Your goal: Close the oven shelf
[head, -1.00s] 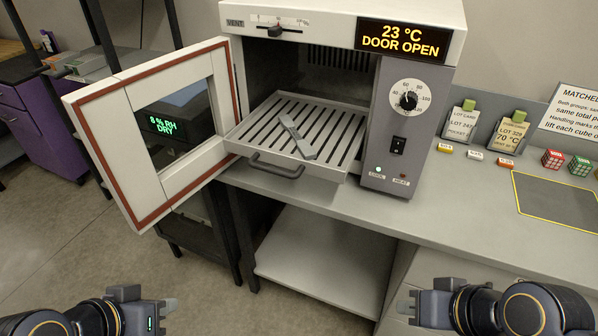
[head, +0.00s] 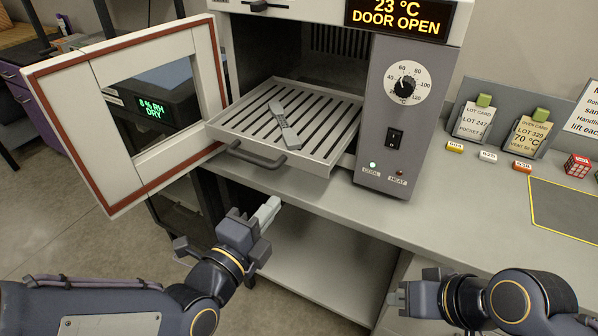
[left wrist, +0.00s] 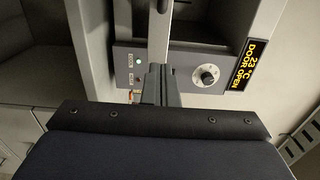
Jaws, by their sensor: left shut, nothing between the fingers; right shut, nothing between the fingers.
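The oven shelf (head: 318,155), a slatted grey tray with a dark front handle (head: 257,157), is slid partway out of the oven (head: 404,120). A small flat grey bar (head: 283,124) lies on its slats. The oven door (head: 70,128) is swung wide open to the left. My left gripper (head: 268,210) is shut and empty, below and in front of the handle, apart from it. In the left wrist view its fingers (left wrist: 160,85) point toward the oven's control panel. My right gripper (head: 396,297) is shut and empty at the lower right, in front of the bench.
The oven stands on a grey bench (head: 460,210); its display reads 23 °C, DOOR OPEN. Card holders (head: 477,120), small labels and a red cube (head: 577,166) are at the right. A lower shelf (head: 325,265) lies under the bench.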

